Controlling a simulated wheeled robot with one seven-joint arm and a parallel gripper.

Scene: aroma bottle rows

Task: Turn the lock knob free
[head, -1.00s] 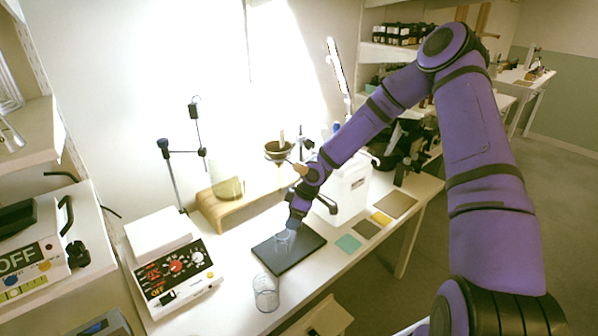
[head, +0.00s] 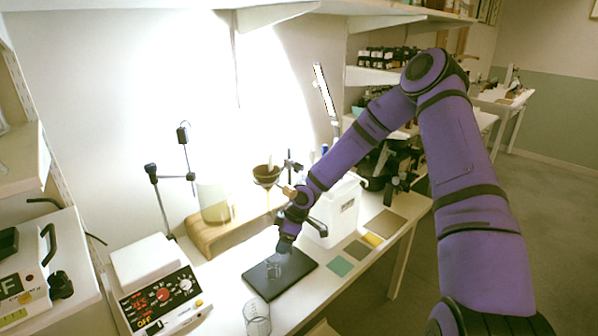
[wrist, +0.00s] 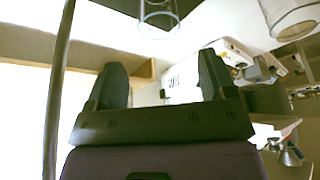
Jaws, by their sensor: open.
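My gripper (head: 284,246) is above the black pad (head: 302,279), close by a small clear glass (head: 273,267) in the head view. In the wrist view my gripper (wrist: 162,72) shows its two dark fingers wide apart, with nothing between them. I cannot tell for sure which part is the lock knob. A black knob (head: 61,285) sits on the front of the white device (head: 22,290) at the far left, well away from my gripper. A stand with jointed black arms (head: 163,195) has a dark joint at its elbow.
A white hot plate (head: 155,285) with dials stands left of the pad. A clear glass cylinder (head: 257,319) stands in front. Coloured squares lie right of the pad.

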